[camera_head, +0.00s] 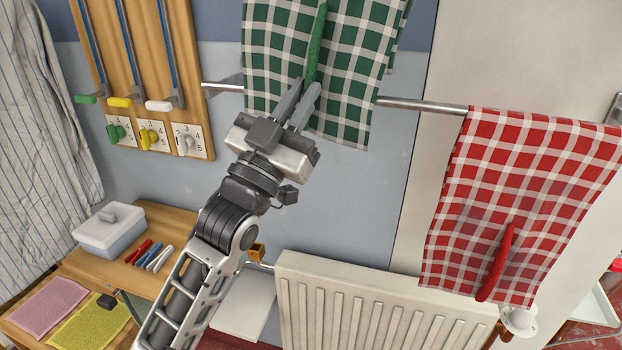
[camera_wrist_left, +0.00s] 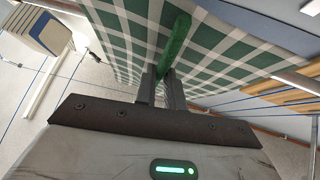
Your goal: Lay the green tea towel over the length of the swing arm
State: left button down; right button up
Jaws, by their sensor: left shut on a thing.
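The green and white checked tea towel (camera_head: 352,65) hangs at the top of the head view, and its upper edge is cut off. My left gripper (camera_head: 306,92) is shut on the towel's green grip strip (camera_head: 318,42). The strip also shows between the fingers in the left wrist view (camera_wrist_left: 174,42). A metal bar (camera_head: 425,105), perhaps the swing arm, passes behind the towel. The towel reaches above and below this bar; whether any of it lies over the bar is hidden. My right gripper is not in view.
A red checked towel (camera_head: 520,190) with a red strip (camera_head: 497,262) hangs on the bar's right part. A white radiator (camera_head: 370,310) stands below. A wooden lever panel (camera_head: 140,75) is at the left, above a wooden table (camera_head: 165,225) holding a lidded box (camera_head: 108,230).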

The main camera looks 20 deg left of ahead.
aim_at(315, 10)
pick_arm(q)
jog(key=shift+r, duration=4.15)
jog(key=shift+s, duration=0.1)
jog(key=s, duration=0.7)
jog(key=shift+s+a, duration=0.2)
jog(key=shift+s, duration=0.2)
